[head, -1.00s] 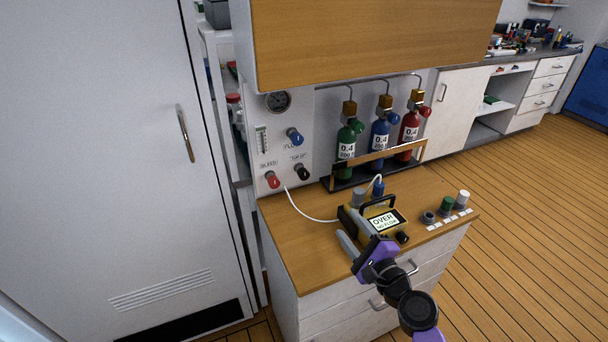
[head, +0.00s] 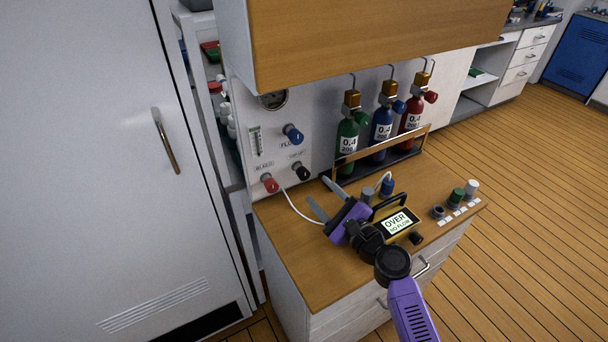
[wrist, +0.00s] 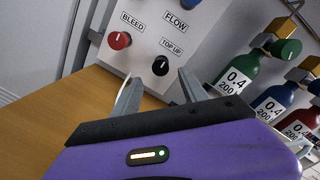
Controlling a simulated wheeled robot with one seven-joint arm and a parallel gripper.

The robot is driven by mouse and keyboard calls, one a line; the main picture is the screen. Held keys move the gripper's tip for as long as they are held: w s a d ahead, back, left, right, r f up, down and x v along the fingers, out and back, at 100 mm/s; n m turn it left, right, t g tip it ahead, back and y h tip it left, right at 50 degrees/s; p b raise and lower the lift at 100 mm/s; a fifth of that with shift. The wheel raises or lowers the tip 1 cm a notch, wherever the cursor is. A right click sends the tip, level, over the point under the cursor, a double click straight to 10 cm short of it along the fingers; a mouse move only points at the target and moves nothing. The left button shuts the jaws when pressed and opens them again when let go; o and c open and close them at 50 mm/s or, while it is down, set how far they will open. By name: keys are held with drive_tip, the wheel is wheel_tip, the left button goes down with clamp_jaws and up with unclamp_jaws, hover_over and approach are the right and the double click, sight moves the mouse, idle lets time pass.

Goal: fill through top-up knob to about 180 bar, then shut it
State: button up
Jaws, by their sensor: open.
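The black top-up knob (head: 302,172) is on the white panel (head: 330,110), right of the red bleed knob (head: 269,183) and below the blue flow knob (head: 293,134). In the wrist view the top-up knob (wrist: 160,66) shows beyond and between my two fingers, with a white pointer mark. My gripper (head: 321,195) is open and empty, short of the panel and above the counter. The round pressure gauge (head: 273,100) is at the panel's top, partly cut off by the cabinet above; its reading is too small to tell.
Green (head: 346,148), blue (head: 382,132) and red (head: 412,117) cylinders stand behind a wooden rail right of the knobs. A yellow meter (head: 398,224) reading "OVER, NO FLOW" sits on the counter (head: 290,255) beside my wrist. A white hose (head: 299,209) runs from the panel. The wooden cabinet (head: 370,40) overhangs.

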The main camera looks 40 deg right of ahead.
sight(305, 176)
drive_tip(key=x, duration=0.7)
drive_tip(key=shift+p, duration=0.3)
drive_tip(key=shift+c, duration=0.2)
clamp_jaws()
